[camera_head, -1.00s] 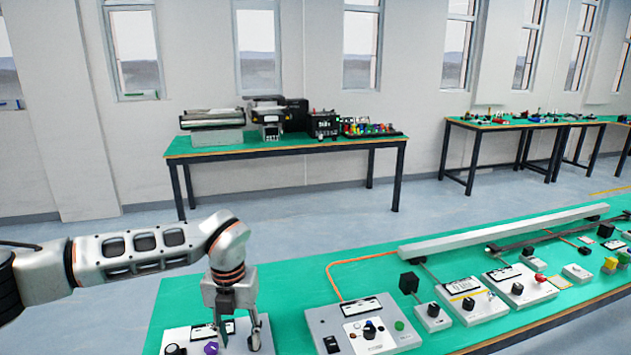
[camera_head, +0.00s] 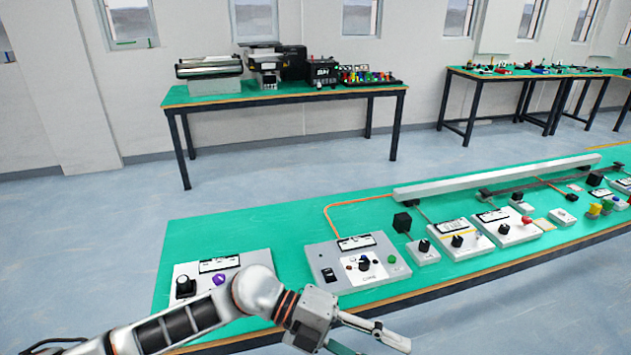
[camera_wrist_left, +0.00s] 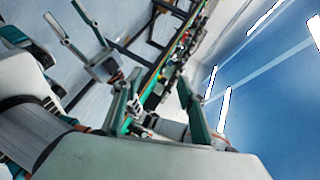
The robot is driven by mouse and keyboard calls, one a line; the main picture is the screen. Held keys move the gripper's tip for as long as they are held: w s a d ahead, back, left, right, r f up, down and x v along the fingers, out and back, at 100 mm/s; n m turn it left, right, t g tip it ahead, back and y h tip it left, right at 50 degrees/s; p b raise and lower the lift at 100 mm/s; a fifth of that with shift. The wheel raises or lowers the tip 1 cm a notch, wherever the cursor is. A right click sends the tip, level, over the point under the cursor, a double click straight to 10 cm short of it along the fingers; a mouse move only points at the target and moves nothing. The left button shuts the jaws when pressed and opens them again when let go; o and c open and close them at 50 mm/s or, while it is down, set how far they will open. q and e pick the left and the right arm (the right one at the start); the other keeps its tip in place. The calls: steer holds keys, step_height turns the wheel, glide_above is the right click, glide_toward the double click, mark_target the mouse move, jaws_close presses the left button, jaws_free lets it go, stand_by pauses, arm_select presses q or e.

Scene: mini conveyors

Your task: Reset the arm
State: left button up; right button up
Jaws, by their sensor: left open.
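My left arm comes in from the lower left in the head view. My left gripper (camera_head: 372,342) is open and empty at the bottom of the picture, in front of the green bench's near edge, with its fingers pointing right. Its fingers also show in the left wrist view (camera_wrist_left: 160,105), spread apart with nothing between them. My left arm's wrist overlaps the near edge of a white panel (camera_head: 258,252) with a black knob and a purple button. My right gripper does not show in the head view.
The green bench (camera_head: 190,240) carries a grey control box (camera_head: 325,262), several white switch modules (camera_head: 465,240) and a long white rail (camera_head: 480,180). A back table (camera_head: 215,98) holds machines. Open floor (camera_head: 100,220) lies left of the bench.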

arm_select(q)
steer(key=w+r+n+t+h, duration=0.5)
steer(key=r+n+t+h, duration=0.15)
steer(key=n+t, duration=0.3)
steer(key=w+a+f+n+t+y, duration=0.5)
steer(key=a+f+n+t+y, duration=0.45)
steer(key=a+n, duration=0.5)
steer(key=s+a+f+n+g+y, duration=0.1)
steer(key=s+a+f+n+y, duration=0.1)
steer(key=f, duration=0.5)
steer(key=s+a+f+n+g+y, duration=0.1)
steer(key=s+a+f+n+y, duration=0.2)
steer(key=s+a+f, duration=0.4)
steer(key=s+a+f+n+g+y, duration=0.1)
steer(key=s+a+f+n+y, duration=0.2)
steer(key=a+f, duration=0.5)
steer(key=shift+s+a+f+n, duration=0.2)
steer(key=shift+s+f+n, duration=0.2)
steer(key=shift+s+f, duration=0.35)
steer(key=shift+r, duration=0.15)
steer(key=shift+o, duration=0.2)
